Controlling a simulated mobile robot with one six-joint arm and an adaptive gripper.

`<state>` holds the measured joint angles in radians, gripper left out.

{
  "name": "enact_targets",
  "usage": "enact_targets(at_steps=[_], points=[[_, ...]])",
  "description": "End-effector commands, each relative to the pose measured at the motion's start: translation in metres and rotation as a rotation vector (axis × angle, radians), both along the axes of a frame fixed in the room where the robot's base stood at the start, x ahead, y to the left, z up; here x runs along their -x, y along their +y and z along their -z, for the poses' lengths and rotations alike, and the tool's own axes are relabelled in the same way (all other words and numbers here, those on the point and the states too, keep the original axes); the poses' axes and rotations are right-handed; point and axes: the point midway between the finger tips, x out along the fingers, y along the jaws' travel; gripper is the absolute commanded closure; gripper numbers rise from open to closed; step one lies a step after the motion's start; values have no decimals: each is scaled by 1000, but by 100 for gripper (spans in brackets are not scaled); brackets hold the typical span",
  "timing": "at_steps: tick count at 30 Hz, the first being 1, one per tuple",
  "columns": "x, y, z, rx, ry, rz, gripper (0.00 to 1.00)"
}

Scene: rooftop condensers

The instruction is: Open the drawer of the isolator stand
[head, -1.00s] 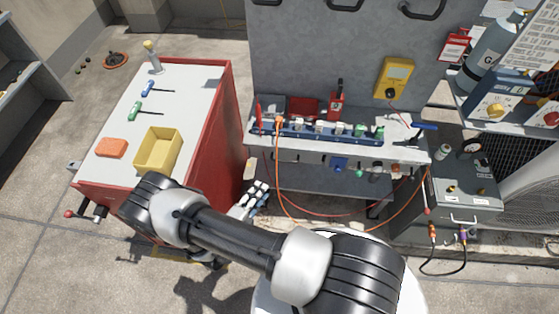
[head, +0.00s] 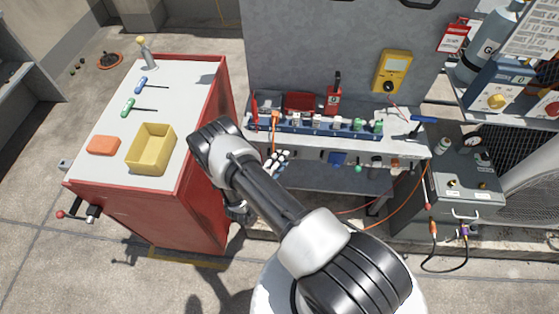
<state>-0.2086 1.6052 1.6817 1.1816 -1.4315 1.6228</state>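I cannot tell for sure which piece is the isolator stand. The grey bench (head: 215,98) in the middle has a tall back panel and a front strip with small coloured fittings; no open drawer shows there. A grey cabinet (head: 468,188) at the right has a pale bar handle (head: 465,215) on its front, and no part of it stands out.
A red cabinet (head: 205,175) stands left, with a yellow bin (head: 151,149), an orange block (head: 103,145) and screwdrivers on top. A red-knobbed lever (head: 75,214) juts from its front. Orange hoses hang before the bench. Open floor (head: 60,270) lies front left.

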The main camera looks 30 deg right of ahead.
Motion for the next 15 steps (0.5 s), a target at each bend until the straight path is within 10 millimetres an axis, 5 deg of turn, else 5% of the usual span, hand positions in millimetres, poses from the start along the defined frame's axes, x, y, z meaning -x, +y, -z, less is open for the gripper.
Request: enact_targets(at_steps=[7, 15], points=[[-1, 0, 0, -1, -1, -1, 72], [0, 0, 0, -1, -1, -1, 90]])
